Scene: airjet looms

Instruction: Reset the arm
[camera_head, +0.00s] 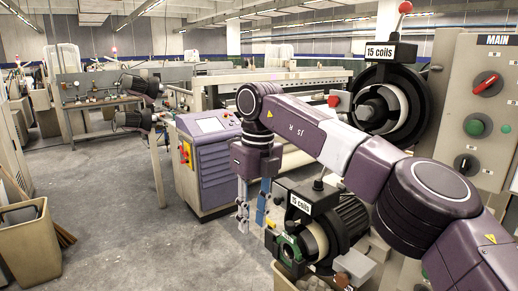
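My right arm (345,148) comes in from the right edge and reaches across the view to the left, its purple links bent down at the wrist. My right gripper (252,213) hangs below the wrist, pointing at the floor. Its two fingers are apart, with nothing seen between them. It hangs between the purple control cabinet and the lower coil unit (317,228) labelled "15 coils". My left arm and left gripper are not in view.
An upper "15 coils" unit (381,106) stands behind my arm. A MAIN switch panel (480,110) is at the right. The purple cabinet (206,160) stands left of my gripper. A beige bin (30,243) is at the lower left. The grey floor (115,215) between is clear.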

